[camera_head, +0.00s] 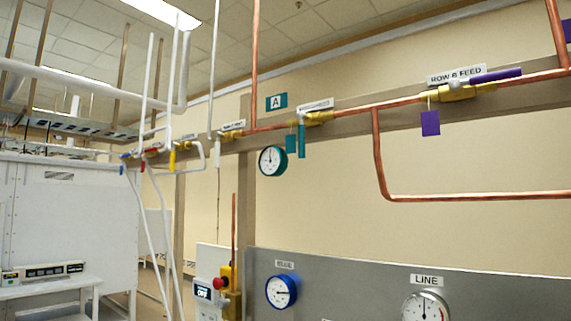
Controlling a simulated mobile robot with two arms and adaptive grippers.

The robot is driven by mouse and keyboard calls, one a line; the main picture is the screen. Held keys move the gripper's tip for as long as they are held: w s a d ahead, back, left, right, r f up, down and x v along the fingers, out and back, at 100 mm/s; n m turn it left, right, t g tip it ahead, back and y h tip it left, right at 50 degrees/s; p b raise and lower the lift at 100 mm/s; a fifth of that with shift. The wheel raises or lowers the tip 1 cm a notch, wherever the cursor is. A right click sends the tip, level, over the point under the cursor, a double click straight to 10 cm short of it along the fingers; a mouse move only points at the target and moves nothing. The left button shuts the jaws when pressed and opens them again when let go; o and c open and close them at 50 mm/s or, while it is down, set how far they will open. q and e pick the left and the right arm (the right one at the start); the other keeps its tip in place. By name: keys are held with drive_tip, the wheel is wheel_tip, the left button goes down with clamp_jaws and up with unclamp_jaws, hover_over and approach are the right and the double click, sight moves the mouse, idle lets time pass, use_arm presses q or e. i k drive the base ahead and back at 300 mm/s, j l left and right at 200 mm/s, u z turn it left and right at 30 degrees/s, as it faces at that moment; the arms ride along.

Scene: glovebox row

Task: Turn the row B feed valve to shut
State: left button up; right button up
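The row B feed valve is a brass valve body (456,92) on the copper pipe at the upper right, under a white label reading "ROW B FEED" (456,75). Its purple lever handle (496,75) lies roughly along the pipe, pointing right. A purple tag (430,123) hangs below the valve. Neither of my grippers shows in the head view.
Another brass valve (318,118) with a teal handle (301,140) pointing down sits further left on the pipe. A teal gauge (272,160) hangs nearby. Below, a grey panel (350,275) carries a blue gauge (281,291) and a "LINE" gauge (425,306). A white cabinet (65,215) stands left.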

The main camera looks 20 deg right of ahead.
sight(454, 84)
drive_tip(key=z, duration=1.45)
